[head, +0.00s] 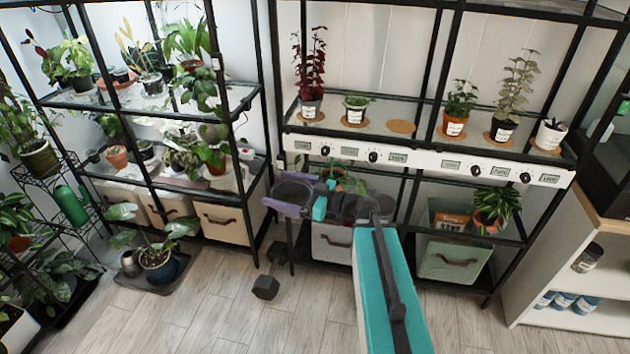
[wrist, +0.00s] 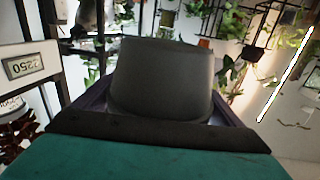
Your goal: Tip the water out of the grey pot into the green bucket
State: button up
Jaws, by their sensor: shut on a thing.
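My gripper (head: 298,198) is in front of the middle shelf rack in the head view, with its purple fingers at about the height of the lower shelf. In the wrist view the grey pot (wrist: 160,80) fills the middle, with a purple finger on each side, and the gripper is shut on it. The wrist picture looks turned upside down. The inside of the pot and any water are hidden, and I cannot tell its tilt. I cannot make out a green bucket in either view.
A rack (head: 430,140) holds several labelled plants above a white control strip. Below stand a pale green storage box (head: 455,262) and a potted plant (head: 492,207). A green watering can (head: 70,205) is at the left.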

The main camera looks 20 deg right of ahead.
jog(key=a, duration=0.1)
jog(key=a+n+g+y, duration=0.1)
jog(key=a, duration=0.1)
jog(key=s+a+g, duration=0.1)
jog(key=a, duration=0.1)
jog(key=shift+a+r+n+y, duration=0.15)
jog(key=shift+r+n+y, duration=0.15)
jog(key=shift+r, duration=0.1)
jog(key=shift+a, duration=0.15)
